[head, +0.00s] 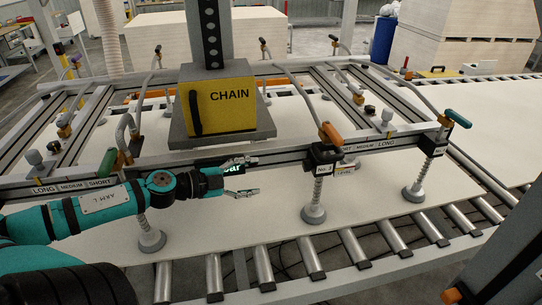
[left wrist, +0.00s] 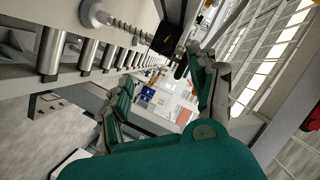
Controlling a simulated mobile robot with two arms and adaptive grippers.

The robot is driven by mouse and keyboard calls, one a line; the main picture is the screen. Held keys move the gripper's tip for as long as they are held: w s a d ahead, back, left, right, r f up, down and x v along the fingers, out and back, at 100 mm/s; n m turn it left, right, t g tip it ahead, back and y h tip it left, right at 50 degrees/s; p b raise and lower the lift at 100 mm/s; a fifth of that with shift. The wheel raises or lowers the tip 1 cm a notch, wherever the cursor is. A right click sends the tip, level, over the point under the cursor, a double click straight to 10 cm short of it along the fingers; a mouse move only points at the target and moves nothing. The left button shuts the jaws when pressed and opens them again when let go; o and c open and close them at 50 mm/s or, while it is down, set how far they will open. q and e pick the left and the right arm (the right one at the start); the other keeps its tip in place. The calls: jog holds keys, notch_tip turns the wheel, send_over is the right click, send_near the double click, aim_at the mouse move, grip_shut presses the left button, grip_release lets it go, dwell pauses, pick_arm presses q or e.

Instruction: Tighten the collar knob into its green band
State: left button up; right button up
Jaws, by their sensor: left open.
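A black collar block (head: 322,158) labelled "No." sits on the front rail, with an orange handle (head: 331,134) on top and a suction cup (head: 313,213) on a spring stem below. A small knob-like part (head: 348,162) with a LEVEL label shows at its right side; its green band is too small to make out. In the left wrist view a dark block (left wrist: 170,38) is near the top. My left gripper (head: 249,177) is open and empty, left of the collar block and apart from it, its fingers pointing right. My left gripper also shows in the wrist view (left wrist: 163,96).
A yellow CHAIN box (head: 219,105) stands on a grey plate above the frame. The rail carries LONG, MEDIUM and SHORT labels. Other suction cups (head: 151,238) rest on a pale board (head: 240,215) over rollers (head: 312,257).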

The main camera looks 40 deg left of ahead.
jog(key=shift+s+d+f+b, duration=0.6)
jog(key=shift+s+f+b, duration=0.45)
jog(key=shift+f+b, duration=0.55)
pick_arm(q)
jog(key=p, duration=0.1)
send_near(304, 166)
jog(key=p+x, duration=0.4)
jog(key=x, duration=0.3)
jog(key=shift+w+p, duration=0.3)
jog(key=shift+w, duration=0.05)
jog(key=shift+x, duration=0.8)
jog(key=shift+s+f, duration=0.1)
jog(key=shift+f, duration=0.05)
pick_arm(e)
jog(key=r, duration=0.3)
jog(key=w+r, duration=0.1)
jog(key=r, duration=0.1)
jog(key=shift+a+r, duration=0.25)
jog(key=shift+a, duration=0.05)
